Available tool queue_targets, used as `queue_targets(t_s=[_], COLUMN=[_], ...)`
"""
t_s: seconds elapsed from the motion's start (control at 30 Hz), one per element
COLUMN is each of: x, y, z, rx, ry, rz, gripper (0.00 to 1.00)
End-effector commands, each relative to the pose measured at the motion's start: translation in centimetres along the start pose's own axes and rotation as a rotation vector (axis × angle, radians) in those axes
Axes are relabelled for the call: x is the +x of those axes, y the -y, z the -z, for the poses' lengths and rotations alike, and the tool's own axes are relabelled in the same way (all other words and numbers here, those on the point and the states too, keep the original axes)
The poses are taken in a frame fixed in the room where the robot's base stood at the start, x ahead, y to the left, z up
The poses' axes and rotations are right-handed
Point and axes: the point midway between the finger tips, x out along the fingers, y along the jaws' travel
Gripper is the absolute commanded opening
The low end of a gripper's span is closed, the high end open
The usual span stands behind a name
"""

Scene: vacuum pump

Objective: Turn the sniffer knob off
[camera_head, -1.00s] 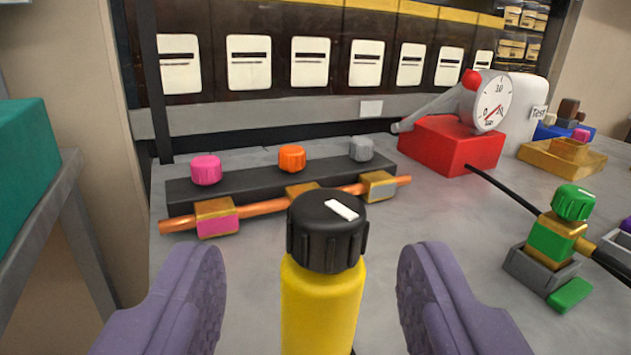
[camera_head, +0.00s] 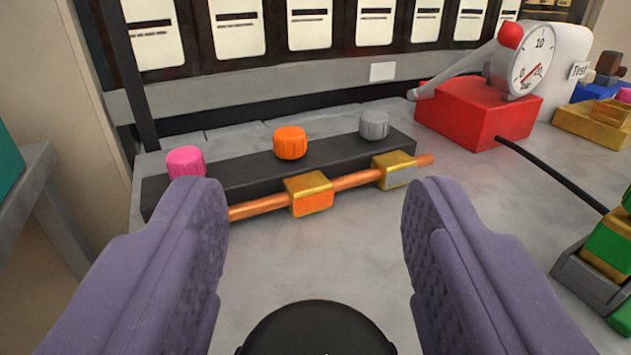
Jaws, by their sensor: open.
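My gripper (camera_head: 315,215) is open and empty, with one purple finger on each side of the picture. A black knob (camera_head: 318,332) shows at the bottom centre, between the fingers and lower in the picture. Only its rounded top is in view; its white mark and the yellow cylinder under it are outside the picture. No label shows which knob is the sniffer's. The other knobs, pink (camera_head: 186,163), orange (camera_head: 290,143) and grey (camera_head: 374,126), stand in a row on a black bar behind the fingers.
A copper pipe (camera_head: 350,181) with gold blocks runs in front of the black bar (camera_head: 240,172). A red pump (camera_head: 472,112) with a gauge (camera_head: 532,62) stands at the back right. Grey tabletop (camera_head: 345,240) between the fingers is clear.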

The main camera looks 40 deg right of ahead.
Motion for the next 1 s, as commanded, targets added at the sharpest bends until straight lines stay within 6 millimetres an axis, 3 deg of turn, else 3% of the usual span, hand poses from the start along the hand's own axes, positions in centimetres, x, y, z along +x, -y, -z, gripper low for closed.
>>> queue_targets(t_s=[0.2,0.43,0.63,1.0], x=[0.05,0.04,0.06,-0.09], y=[0.0,-0.01,0.02,-0.56], z=[0.02,0.01,-0.11,-0.05], rx=[-0.001,-0.001,-0.003,-0.002], ry=[0.0,0.0,-0.001,0.0], rz=[0.0,-0.001,-0.057,-0.363], gripper=[0.56,0.04,0.04,0.04])
